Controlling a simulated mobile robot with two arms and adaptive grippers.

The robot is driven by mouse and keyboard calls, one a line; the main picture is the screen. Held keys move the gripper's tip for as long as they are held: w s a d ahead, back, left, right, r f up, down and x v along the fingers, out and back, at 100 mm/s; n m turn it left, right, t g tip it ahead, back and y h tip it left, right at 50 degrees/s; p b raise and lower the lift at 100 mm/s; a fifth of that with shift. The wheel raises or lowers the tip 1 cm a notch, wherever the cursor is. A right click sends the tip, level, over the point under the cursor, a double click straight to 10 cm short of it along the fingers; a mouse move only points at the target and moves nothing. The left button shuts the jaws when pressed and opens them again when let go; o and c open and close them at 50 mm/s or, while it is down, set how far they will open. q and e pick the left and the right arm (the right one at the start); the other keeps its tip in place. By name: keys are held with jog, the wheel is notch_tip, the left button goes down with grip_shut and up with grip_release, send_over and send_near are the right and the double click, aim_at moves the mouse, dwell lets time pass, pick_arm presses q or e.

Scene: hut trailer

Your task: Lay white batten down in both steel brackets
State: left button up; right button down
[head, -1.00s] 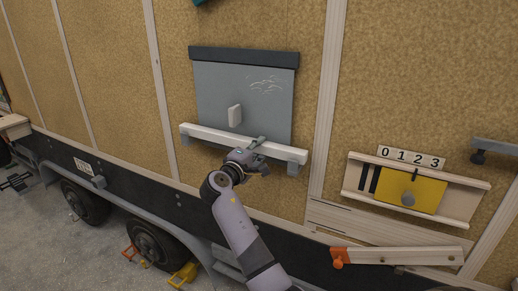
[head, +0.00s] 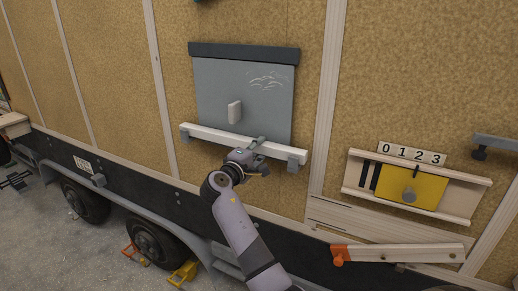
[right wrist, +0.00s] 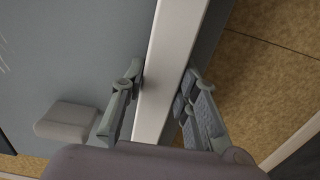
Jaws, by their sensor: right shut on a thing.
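The white batten (head: 215,136) lies across the lower part of a grey panel in the head view, nearly level. One steel bracket (head: 184,136) shows under its left end and the other steel bracket (head: 293,163) under its right end. The batten appears to be at both brackets; whether it is fully seated I cannot tell. My right gripper (head: 256,150) is at the batten, right of its middle. In the right wrist view the gripper (right wrist: 160,95) has a finger on each side of the batten (right wrist: 167,70). My left gripper is not in view.
To the right are a yellow slider (head: 425,192) in a wooden frame, a number strip (head: 411,155) and a wooden bar with an orange end (head: 400,254). Wheels and gravel lie below.

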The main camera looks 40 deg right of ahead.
jog(key=shift+f, duration=0.3)
jog(key=c, duration=1.2)
grip_release()
jog(key=shift+o, duration=0.4)
jog(key=shift+f, duration=0.1)
jog(key=o, duration=0.8)
jog(key=shift+c, duration=0.2)
jog(key=shift+s+a, duration=0.1)
jog(key=shift+a, duration=0.2)
jog(key=shift+v, duration=1.2)
jog(key=shift+a+f, duration=0.1)
jog(key=shift+f, duration=0.05)
